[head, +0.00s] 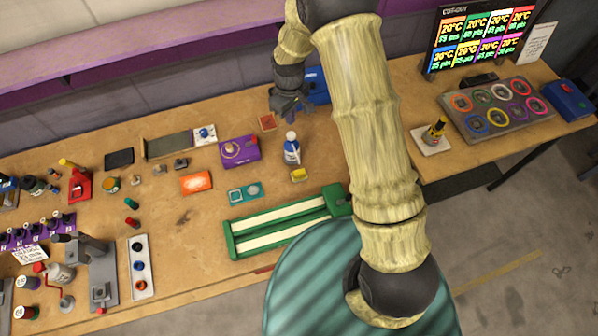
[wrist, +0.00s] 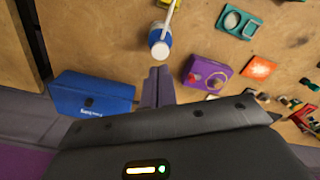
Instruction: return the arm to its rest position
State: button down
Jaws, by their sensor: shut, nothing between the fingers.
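My arm (head: 368,110) reaches up and over the workbench from the lower right, with pale ribbed links and dark joints. My gripper (head: 291,108) hangs over the back of the bench, in front of a blue box and to the left of the upper arm link. In the wrist view the two fingers of my gripper (wrist: 157,86) lie together with nothing between them. A white and blue bottle (wrist: 160,40) stands just beyond the fingertips in that view. The same bottle (head: 291,150) shows below my gripper in the head view.
A blue box (head: 317,88) stands behind my gripper and also shows in the wrist view (wrist: 92,95). A purple box (head: 240,151), a green slotted track (head: 280,226) and a tray of coloured rings (head: 497,108) lie on the bench. A screen (head: 483,38) stands at the back right.

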jog(key=shift+r, duration=0.7)
jog(key=s+d+r+m+t+b, duration=0.1)
jog(key=s+d+r+m+b, duration=0.1)
jog(key=s+d+r+m, duration=0.2)
jog(key=s+d+r+m+t+b, duration=0.1)
jog(key=s+d+r+m+b, duration=0.2)
jog(key=s+d, duration=0.8)
jog(key=s+r+m, duration=0.2)
jog(key=s, duration=0.1)
jog(key=shift+s+d+r+t+b, duration=0.2)
jog(key=shift+s+t+b, duration=0.1)
jog(key=shift+s, duration=0.1)
dwell(1.4)
